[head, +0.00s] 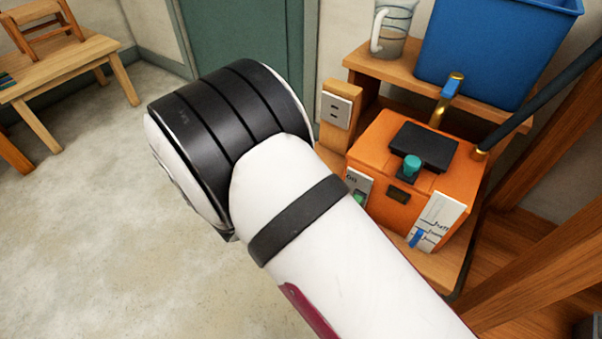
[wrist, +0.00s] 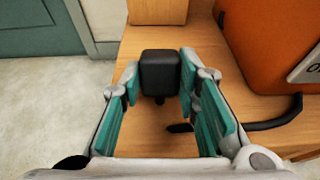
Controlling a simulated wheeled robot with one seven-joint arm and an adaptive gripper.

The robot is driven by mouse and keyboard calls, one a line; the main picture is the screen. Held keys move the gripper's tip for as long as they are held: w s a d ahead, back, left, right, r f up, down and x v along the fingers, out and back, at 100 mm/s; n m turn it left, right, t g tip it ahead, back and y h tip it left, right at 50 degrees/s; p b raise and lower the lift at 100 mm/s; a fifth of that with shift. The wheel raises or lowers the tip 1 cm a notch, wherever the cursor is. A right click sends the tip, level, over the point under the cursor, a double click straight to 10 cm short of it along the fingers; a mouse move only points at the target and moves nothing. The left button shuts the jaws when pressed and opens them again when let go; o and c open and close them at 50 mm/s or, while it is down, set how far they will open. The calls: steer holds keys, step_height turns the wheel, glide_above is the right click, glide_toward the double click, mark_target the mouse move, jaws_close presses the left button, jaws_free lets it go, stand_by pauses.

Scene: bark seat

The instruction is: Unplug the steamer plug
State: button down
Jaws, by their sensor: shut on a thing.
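The black steamer plug (wrist: 160,74) is between the teal fingers of my gripper (wrist: 159,84) in the wrist view, and the gripper is shut on it. A short cord stub points from the plug toward the camera. A black cord (wrist: 276,121) curves over the wooden surface to the right. The orange steamer (head: 400,170) stands right of my arm in the head view, and its side shows in the wrist view (wrist: 268,40). A wooden post carries a socket plate (head: 337,109). I cannot tell whether the plug touches the socket. My arm hides the gripper and plug in the head view.
The steamer stands on a low wooden bench (wrist: 215,135). A blue bin (head: 495,50) and a clear mug (head: 392,28) are on the shelf behind. A dark hose (head: 540,95) rises to the right. Open floor (head: 100,230) lies to the left.

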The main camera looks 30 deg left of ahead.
steer(key=shift+f, duration=0.15)
steer(key=c, duration=1.1)
jaws_free()
steer(key=v, duration=1.2)
